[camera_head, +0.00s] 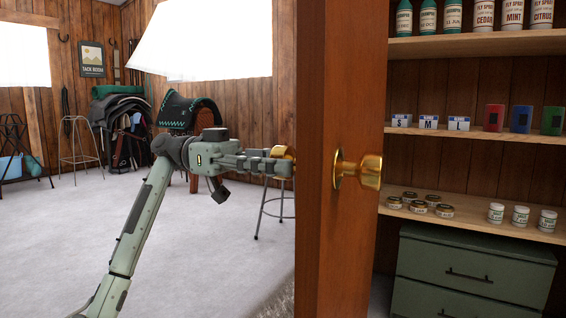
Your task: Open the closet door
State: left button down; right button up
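The brown wooden closet door (335,80) stands open, seen nearly edge-on in the middle of the head view. A brass knob (366,170) sticks out on its right side. A second brass knob (283,151) shows on its left side, partly hidden by my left gripper. My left gripper (284,166) reaches in from the left, with its fingers level with that knob and overlapping it. The fingers are seen from the side, so I cannot tell whether they are closed on it. My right gripper is not in view.
Right of the door, the closet shows shelves (470,206) with bottles, boxes, tins and jars above a green drawer unit (476,270). Left of the door, the grey floor (60,250) is mostly clear. Stools (78,145) and a saddle rack (120,120) stand farther back.

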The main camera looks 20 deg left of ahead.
pick_arm(q)
jog(key=shift+a, duration=0.15)
dwell(0.3)
jog(key=c, duration=0.8)
grip_release()
jog(key=a, duration=1.2)
jog(key=shift+w, duration=0.4)
jog(key=shift+a, duration=0.1)
